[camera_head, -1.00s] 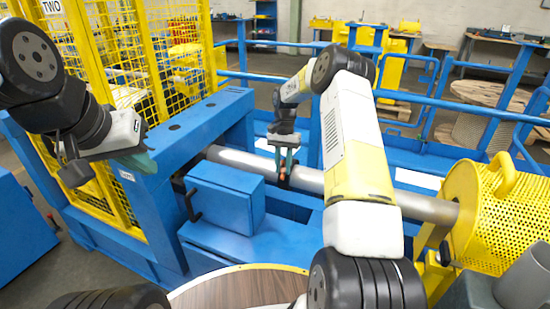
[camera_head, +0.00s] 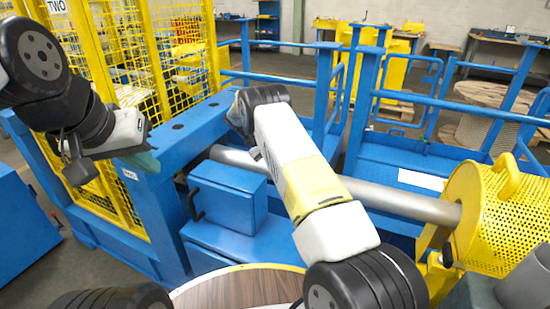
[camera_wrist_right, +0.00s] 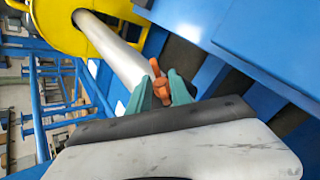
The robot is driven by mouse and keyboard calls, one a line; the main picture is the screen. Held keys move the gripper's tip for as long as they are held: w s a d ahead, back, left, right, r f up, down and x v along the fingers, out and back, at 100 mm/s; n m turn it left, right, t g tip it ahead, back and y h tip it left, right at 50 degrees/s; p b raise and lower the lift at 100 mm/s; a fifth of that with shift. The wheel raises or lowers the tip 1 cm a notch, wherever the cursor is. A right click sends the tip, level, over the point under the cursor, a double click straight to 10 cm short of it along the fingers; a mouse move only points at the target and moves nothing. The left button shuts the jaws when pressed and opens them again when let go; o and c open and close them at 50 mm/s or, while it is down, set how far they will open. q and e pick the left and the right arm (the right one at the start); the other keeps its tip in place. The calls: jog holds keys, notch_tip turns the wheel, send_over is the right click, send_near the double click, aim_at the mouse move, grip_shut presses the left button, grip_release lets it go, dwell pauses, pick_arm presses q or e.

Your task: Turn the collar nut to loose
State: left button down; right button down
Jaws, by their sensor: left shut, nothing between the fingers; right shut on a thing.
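The orange collar nut (camera_wrist_right: 161,92) sits at the steel shaft in the right wrist view, with its lugs showing between the teal fingers. My right gripper (camera_wrist_right: 163,78) is shut on it. The nut and right gripper are hidden behind my right arm in the head view. The steel shaft (camera_head: 395,199) runs from the blue frame to the yellow guard and also shows in the right wrist view (camera_wrist_right: 112,50). My left gripper (camera_head: 148,162) is shut and empty at the left, near the blue frame and apart from the shaft.
A blue box with a handle (camera_head: 226,196) stands in front of the shaft. The perforated yellow guard (camera_head: 505,215) covers the shaft's right end. A yellow mesh fence (camera_head: 130,55) stands at the left. Blue rails (camera_head: 440,105) run behind. A round wooden top (camera_head: 240,288) lies in front.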

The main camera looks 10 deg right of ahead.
jog(key=shift+f+n+t+h, duration=0.15)
jog(key=shift+n+h, duration=0.3)
jog(key=shift+h, duration=0.1)
jog(key=shift+f+n+t+h, duration=0.1)
jog(key=shift+n+t+h, duration=0.05)
jog(key=shift+n+h, duration=0.35)
jog(key=c, duration=1.4)
grip_release()
jog(key=shift+f, duration=0.1)
jog(key=v, duration=0.8)
